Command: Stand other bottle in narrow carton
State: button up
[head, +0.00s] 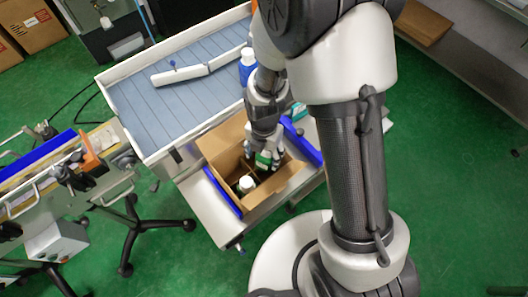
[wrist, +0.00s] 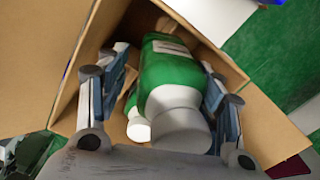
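The narrow carton (head: 278,189) is an open brown cardboard box; its inner wall fills much of the wrist view (wrist: 110,30). One white-capped bottle (head: 246,184) is inside it; in the wrist view its cap (wrist: 138,130) looks smaller and farther away. My gripper (head: 268,154) reaches down into the carton opening. In the wrist view its fingers (wrist: 168,75) lie on both sides of a green bottle (wrist: 178,78) with a white cap, cap towards my palm. It appears gripped and higher than the other bottle. Its base is hidden.
The carton stands on a light stand with blue side rails (head: 223,191). Behind is a grey slatted tray (head: 160,105) with a white divider and a blue bottle (head: 248,62). A machine with an orange part (head: 88,145) stands left. Green floor is open at right.

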dwell(0.3)
notch_tip(320, 180, up, 12)
jog(key=p, duration=0.4)
jog(key=shift+r+p, duration=0.25)
jog(key=shift+p, duration=0.15)
jog(key=shift+r, duration=0.25)
jog(key=shift+s+d+r+m+t, duration=0.75)
jog(key=shift+s+d+r+m, duration=1.3)
jog(key=shift+r+m, duration=2.2)
jog(key=shift+s+d+r+m+t, duration=0.8)
jog(key=shift+s+d+r+m, duration=1.3)
jog(key=shift+m, duration=3.5)
jog(key=shift+s+d+r+m+t, duration=1.05)
jog(key=shift+s+r+m, duration=1.4)
jog(key=shift+r+m, duration=2.2)
